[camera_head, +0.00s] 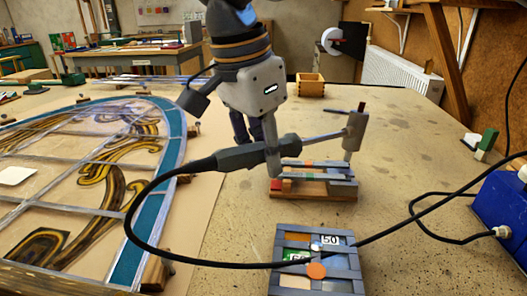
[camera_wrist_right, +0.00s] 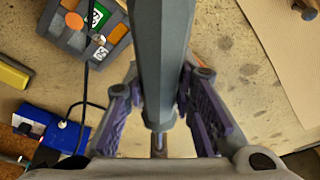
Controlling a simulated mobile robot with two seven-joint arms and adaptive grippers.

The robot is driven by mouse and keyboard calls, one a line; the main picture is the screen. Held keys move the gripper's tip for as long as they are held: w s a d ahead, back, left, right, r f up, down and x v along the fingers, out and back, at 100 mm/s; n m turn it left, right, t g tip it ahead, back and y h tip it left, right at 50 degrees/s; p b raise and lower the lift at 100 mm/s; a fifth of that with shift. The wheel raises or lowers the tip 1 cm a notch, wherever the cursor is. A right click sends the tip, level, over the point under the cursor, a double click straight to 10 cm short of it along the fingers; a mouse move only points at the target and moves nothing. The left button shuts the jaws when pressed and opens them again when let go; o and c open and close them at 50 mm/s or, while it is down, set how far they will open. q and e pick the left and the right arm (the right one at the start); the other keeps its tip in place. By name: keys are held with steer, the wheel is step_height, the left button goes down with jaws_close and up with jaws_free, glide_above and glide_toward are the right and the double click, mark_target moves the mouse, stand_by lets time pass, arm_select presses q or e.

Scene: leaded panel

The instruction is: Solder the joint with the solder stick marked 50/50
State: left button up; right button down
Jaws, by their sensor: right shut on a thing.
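My right gripper (camera_head: 272,152) is shut on the grey handle of a soldering iron (camera_head: 232,159), which lies across the fingers. The handle (camera_wrist_right: 163,60) also fills the middle of the right wrist view, between the fingers (camera_wrist_right: 160,115). The iron's thin metal shaft points right and meets a grey upright holder (camera_head: 355,130); I cannot tell whether its tip is inside. A slatted tray (camera_head: 343,286) in front carries a label reading 50 and a partly covered green label. The leaded panel (camera_head: 150,215) lies at left; the joint is not identifiable. My left gripper is out of view.
A low wooden stand (camera_head: 335,192) with grey bars and coloured marks sits under the iron. The black cable (camera_head: 160,252) loops over the panel's edge and across the tray towards a blue box (camera_head: 500,215). A small wooden box (camera_head: 310,84) stands behind.

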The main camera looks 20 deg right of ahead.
steer(key=shift+f, duration=0.4)
stand_by(0.7)
steer(key=shift+w+d+v, duration=0.1)
steer(key=shift+d+v, duration=0.1)
steer(key=shift+v, duration=0.8)
steer(key=shift+w+d+v, duration=0.1)
steer(key=shift+d+v, duration=0.1)
steer(key=shift+v, duration=0.8)
steer(key=shift+d+v, duration=0.2)
steer(key=shift+v, duration=0.8)
